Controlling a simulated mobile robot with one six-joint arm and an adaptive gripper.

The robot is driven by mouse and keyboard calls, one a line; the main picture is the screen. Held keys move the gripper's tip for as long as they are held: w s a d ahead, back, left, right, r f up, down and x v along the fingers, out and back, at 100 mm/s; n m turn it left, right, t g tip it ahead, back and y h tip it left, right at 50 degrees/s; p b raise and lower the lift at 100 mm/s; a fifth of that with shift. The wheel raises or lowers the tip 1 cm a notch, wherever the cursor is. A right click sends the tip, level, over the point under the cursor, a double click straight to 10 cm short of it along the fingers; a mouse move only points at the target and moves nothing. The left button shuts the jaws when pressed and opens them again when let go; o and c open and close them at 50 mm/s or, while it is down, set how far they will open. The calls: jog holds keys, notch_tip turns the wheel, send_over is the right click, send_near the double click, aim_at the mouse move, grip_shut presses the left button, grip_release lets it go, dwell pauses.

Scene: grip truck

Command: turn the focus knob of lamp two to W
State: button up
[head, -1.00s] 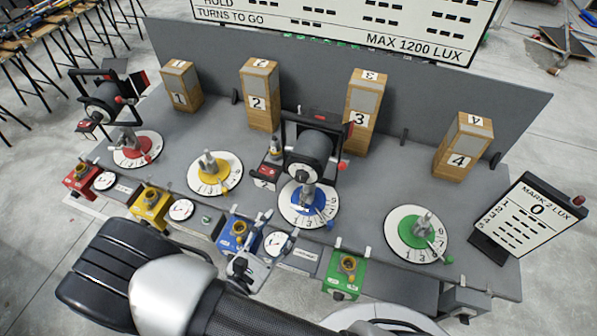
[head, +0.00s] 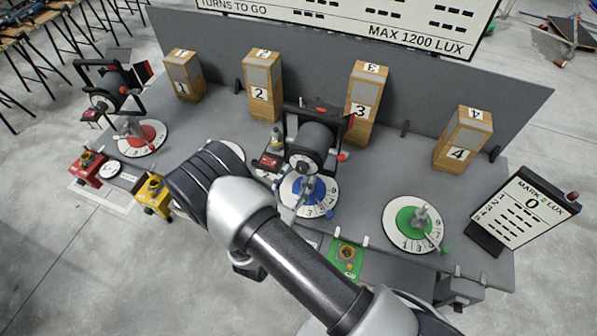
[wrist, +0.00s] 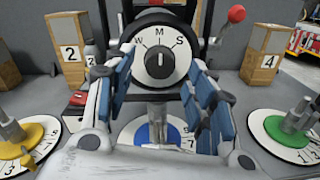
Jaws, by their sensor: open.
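The lamp (head: 312,146) on the blue dial stand (head: 325,196) has a round focus knob on its front. In the wrist view the black knob (wrist: 158,61) sits on a white dial face (wrist: 177,44) showing M at the top and S at upper right. Its light mark looks about upright, toward M. In the head view my arm hides the gripper.
A red-knobbed lever (wrist: 236,14) stands right of the lamp. Numbered wooden blocks, such as block 3 (head: 360,105), stand behind. The green dial (head: 413,229) is at right, the red lamp (head: 115,85) at far left. My arm covers much of the front bench.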

aim_at(302, 168)
jog(key=shift+x, duration=1.35)
jog(key=shift+c, duration=0.2)
jog(key=c, duration=1)
jog(key=shift+n, duration=0.4)
jog(key=n+b, duration=0.2)
jog(key=n, duration=0.1)
jog(key=shift+f+n, duration=0.1)
jog(key=shift+n, duration=0.3)
jog(key=shift+n+b, duration=0.75)
jog(key=shift+n, duration=1.55)
